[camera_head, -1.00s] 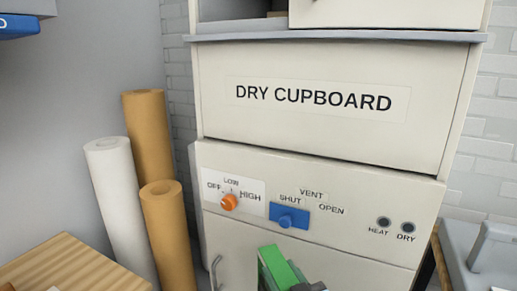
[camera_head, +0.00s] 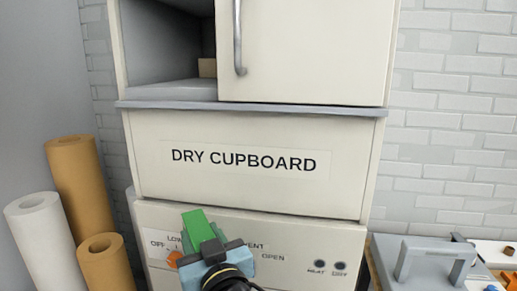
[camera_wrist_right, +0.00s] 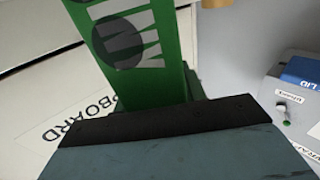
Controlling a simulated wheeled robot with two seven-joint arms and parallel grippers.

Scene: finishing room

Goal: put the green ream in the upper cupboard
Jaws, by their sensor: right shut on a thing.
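The green ream (camera_head: 200,226) is gripped by my right gripper (camera_head: 222,250), which is shut on it, in front of the control panel below the cupboard. The upper cupboard (camera_head: 165,98) is at the top of the head view. Its left part is open, with a grey inside and a small brown block (camera_head: 207,68) within. A cream door (camera_head: 310,50) with a vertical handle covers its right part. The ream is below the cupboard's shelf edge. My left gripper is out of view.
A panel labelled DRY CUPBOARD (camera_head: 245,190) lies under the ledge. The control panel (camera_head: 290,245) below it is partly hidden by my gripper. Paper rolls (camera_head: 78,185) stand at left. A grey machine with a handle (camera_head: 430,262) is at lower right.

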